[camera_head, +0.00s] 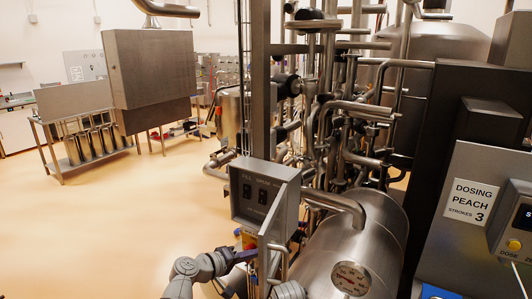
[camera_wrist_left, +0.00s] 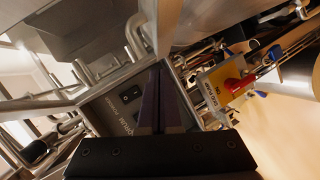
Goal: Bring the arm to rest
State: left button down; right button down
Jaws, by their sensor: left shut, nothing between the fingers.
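My left arm comes in at the bottom of the head view, and its gripper (camera_head: 243,256) is beside the lower part of a grey control box (camera_head: 250,192) labelled FILL VALVE. The box's door (camera_head: 281,224) stands open. In the left wrist view, my left gripper (camera_wrist_left: 159,68) has its dark fingers together with nothing between them. The control box face (camera_wrist_left: 118,103) with dark switches is just beyond and left of the fingers. Whether the fingers touch the box or door, I cannot tell. My right gripper is not seen.
A yellow plate with a red handle (camera_wrist_left: 234,86) is right of the fingers in the wrist view. A steel tank with a dial gauge (camera_head: 351,278) and dense pipes stand right of the box. A DOSING PEACH panel (camera_head: 468,203) is at right.

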pick_arm(q)
jog(key=s+a+f+m+g+y, duration=0.2)
jog(key=s+f+m+g+y, duration=0.4)
jog(key=f, duration=0.5)
jog(key=s+a+f+n+g+y, duration=0.1)
jog(key=s+a+f+g+y, duration=0.25)
jog(key=s+a, duration=0.5)
jog(key=s+d+m+y, duration=0.2)
jog(key=s+d, duration=0.4)
jog(key=d, duration=0.4)
jog(key=shift+f+m+g, duration=0.25)
jog(key=shift+m+g, duration=0.1)
jog(key=shift+m, duration=0.35)
